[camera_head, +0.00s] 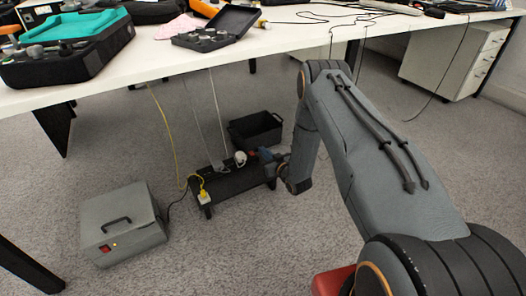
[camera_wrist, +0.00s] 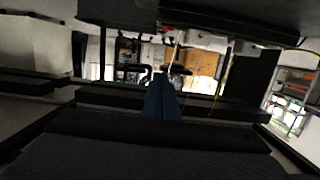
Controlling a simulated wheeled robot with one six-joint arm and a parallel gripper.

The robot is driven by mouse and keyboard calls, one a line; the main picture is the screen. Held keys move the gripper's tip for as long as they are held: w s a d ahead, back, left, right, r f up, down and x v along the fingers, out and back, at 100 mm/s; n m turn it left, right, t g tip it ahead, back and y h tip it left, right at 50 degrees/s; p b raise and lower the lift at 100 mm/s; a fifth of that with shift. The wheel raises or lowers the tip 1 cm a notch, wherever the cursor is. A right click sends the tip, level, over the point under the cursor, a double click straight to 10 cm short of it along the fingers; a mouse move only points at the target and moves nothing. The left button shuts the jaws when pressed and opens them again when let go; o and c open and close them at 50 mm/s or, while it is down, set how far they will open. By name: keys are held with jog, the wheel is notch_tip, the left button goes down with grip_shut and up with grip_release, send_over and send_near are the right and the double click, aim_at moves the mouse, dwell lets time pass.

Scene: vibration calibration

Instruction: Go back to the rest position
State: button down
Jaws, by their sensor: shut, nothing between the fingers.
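My gripper (camera_head: 267,156) is low under the white table, at the right end of a small black bench on the floor. Its blue fingers are shut and empty. In the wrist view the fingers (camera_wrist: 161,98) show as one dark blue shape in the middle. From the head view I cannot tell whether they touch the bench (camera_head: 232,186). A small white round object (camera_head: 240,158) sits at the bench's back edge, just left of the fingers.
The white table (camera_head: 290,38) hangs over the bench, with open cases (camera_head: 215,28) on it. A black crate (camera_head: 256,131) stands behind the bench. A grey box with a handle (camera_head: 121,224) stands at left. Cables hang down; a yellow one reaches the bench.

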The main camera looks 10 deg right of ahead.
jog(key=s+a+r+g+h, duration=0.1)
jog(key=a+r+g, duration=0.1)
jog(key=a+r, duration=0.6)
jog(key=a+r+g, duration=0.3)
jog(key=a+r, duration=0.3)
jog(key=r, duration=0.4)
jog(key=s+a+r+g, duration=0.2)
jog(key=s+a+r, duration=0.2)
jog(key=s+r, duration=0.35)
jog(key=s+a+r+n+g+h, duration=0.15)
jog(key=s+r, duration=0.25)
jog(key=s, duration=0.6)
jog(key=s+a+r+g, duration=0.2)
jog(key=s+a+r, duration=0.1)
jog(key=s, duration=0.6)
jog(key=s+d+r+g, duration=0.1)
jog(key=s+r+g, duration=0.15)
jog(key=s, duration=0.95)
jog(key=s+d+r+g, duration=0.1)
jog(key=s+r+g, duration=0.15)
jog(key=s, duration=1.05)
jog(key=d+r+m+h+p, duration=0.1)
jog(key=d+r+m+p, duration=0.1)
jog(key=d+r+p, duration=0.8)
jog(key=d+r+m+h+p, duration=0.1)
jog(key=d+r+m+p, duration=0.2)
jog(key=d+r+p, duration=0.7)
notch_tip(320, 180, up, 6)
jog(key=p, duration=1.4)
jog(key=shift+d, duration=0.2)
